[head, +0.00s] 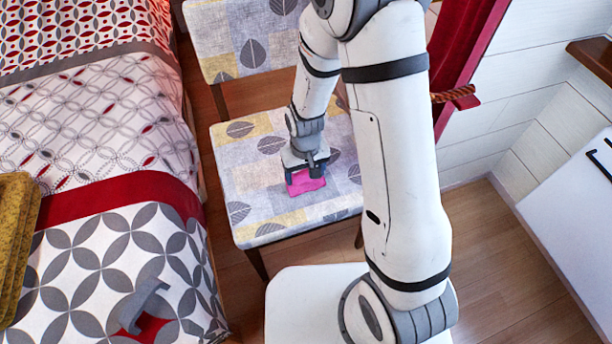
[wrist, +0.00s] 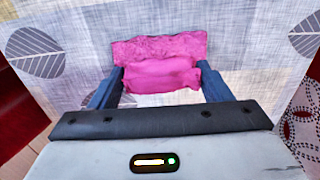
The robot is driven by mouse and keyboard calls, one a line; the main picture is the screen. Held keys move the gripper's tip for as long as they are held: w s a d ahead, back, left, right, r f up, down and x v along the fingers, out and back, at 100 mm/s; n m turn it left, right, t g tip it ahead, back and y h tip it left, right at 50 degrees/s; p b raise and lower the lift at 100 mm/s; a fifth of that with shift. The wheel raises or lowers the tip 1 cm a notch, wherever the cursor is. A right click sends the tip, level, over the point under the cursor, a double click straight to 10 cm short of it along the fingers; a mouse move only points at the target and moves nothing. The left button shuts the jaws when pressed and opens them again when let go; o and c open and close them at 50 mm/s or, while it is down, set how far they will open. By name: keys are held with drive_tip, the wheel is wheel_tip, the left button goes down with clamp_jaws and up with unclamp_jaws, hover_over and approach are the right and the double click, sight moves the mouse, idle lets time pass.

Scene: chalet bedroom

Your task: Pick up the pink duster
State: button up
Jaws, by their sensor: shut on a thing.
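The pink duster (head: 304,183) is a bright pink cloth at the seat of the patterned chair (head: 245,212). It also shows in the wrist view (wrist: 160,74), bunched between the two dark blue fingers. My gripper (head: 306,172) is above the chair seat, pointing down, and is shut on the duster. In the wrist view my gripper (wrist: 160,84) has a finger at each side of the cloth's raised fold. The rest of the cloth spreads flat beyond the fingers. I cannot tell whether the cloth is clear of the seat.
A bed (head: 100,130) with patterned bedding stands at the left, with a grey object (head: 140,305) and a yellow textured item (head: 15,235) on it. The chair's backrest (head: 243,40) rises behind the seat. A red curtain (head: 465,50) hangs at the right. Wooden floor (head: 500,270) shows at right.

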drive_tip(key=r+p, duration=0.1)
drive_tip(key=r, duration=0.2)
drive_tip(key=r+p, duration=0.1)
drive_tip(key=r, duration=0.2)
drive_tip(key=r+p, duration=0.1)
drive_tip(key=r, duration=0.2)
drive_tip(key=shift+w+d+r, duration=0.2)
drive_tip(key=shift+w+r, duration=0.1)
drive_tip(key=shift+r, duration=0.1)
drive_tip(key=w+d+r+m+p, duration=0.1)
drive_tip(key=w+d+r+m, duration=0.15)
drive_tip(key=w+d, duration=0.35)
drive_tip(key=w+d+r+m, duration=0.1)
drive_tip(key=w+d+r, duration=0.3)
drive_tip(key=w+d, duration=0.15)
drive_tip(key=s+r+p, duration=0.3)
drive_tip(key=r+p, duration=0.7)
drive_tip(key=p, duration=1.1)
drive_tip(key=shift+d+p, duration=0.15)
drive_tip(key=shift+p, duration=0.15)
